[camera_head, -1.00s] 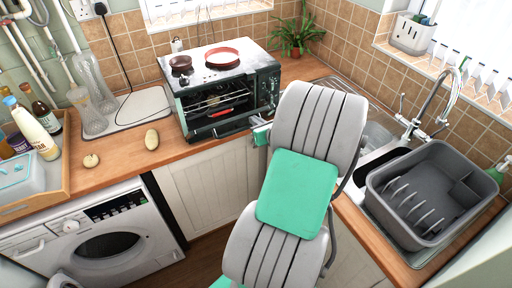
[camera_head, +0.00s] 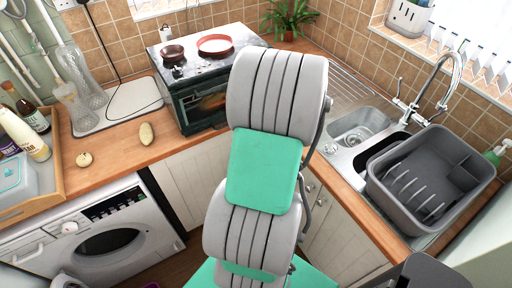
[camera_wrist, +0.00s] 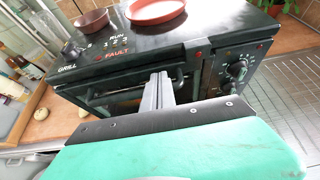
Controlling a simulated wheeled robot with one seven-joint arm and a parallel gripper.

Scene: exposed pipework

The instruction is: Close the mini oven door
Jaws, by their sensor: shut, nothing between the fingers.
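The mini oven (camera_head: 190,72) stands on the wooden counter, dark green with a pale, worn top. Its door (camera_head: 203,102) is raised against the front, closed or almost closed; I cannot tell whether a small gap is left. The wrist view shows the oven (camera_wrist: 150,35) from above, with the door's bar handle (camera_wrist: 104,94) along the front. My gripper (camera_wrist: 158,88) is shut and empty, its fingertips at the upper front of the door near the handle; contact is unclear. In the head view my arm hides the gripper and the oven's right side.
A brown bowl (camera_head: 172,53) and a red dish (camera_head: 216,45) sit on the oven top. Control knobs (camera_wrist: 237,70) are right of the door. The sink (camera_head: 358,130) and grey dish rack (camera_head: 432,180) lie to the right. Two potato-like items (camera_head: 146,133) lie on the counter to the left.

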